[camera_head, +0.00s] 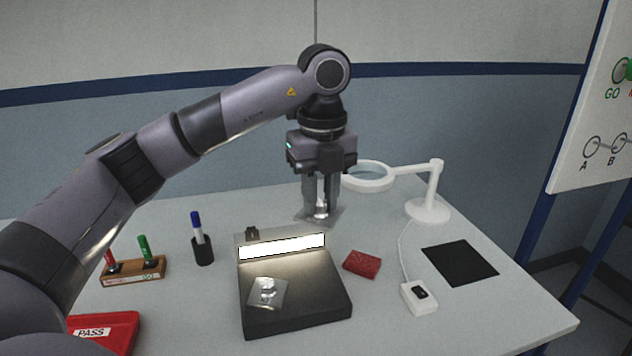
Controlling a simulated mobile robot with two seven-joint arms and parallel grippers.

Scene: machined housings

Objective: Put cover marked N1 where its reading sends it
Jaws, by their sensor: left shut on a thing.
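My left gripper (321,212) points straight down over the back middle of the table. It is shut on a shiny metal cover (306,216), whose flat plate shows below and beside the fingers. A second metal cover (256,299), a square plate with a raised middle, lies on the black inspection stand (300,315) under its bright light bar (282,246). I cannot read an N1 mark on either cover. No reading is legible on the small white device (418,302) with a dark display. My right gripper is not in view.
A magnifier lamp (428,211) stands right of the gripper. A red block (362,264) and black mat (460,262) lie on the right. On the left are a pen cup (203,252), a wooden marker holder (133,273) and a red PASS tray (122,322). A whiteboard (590,105) stands far right.

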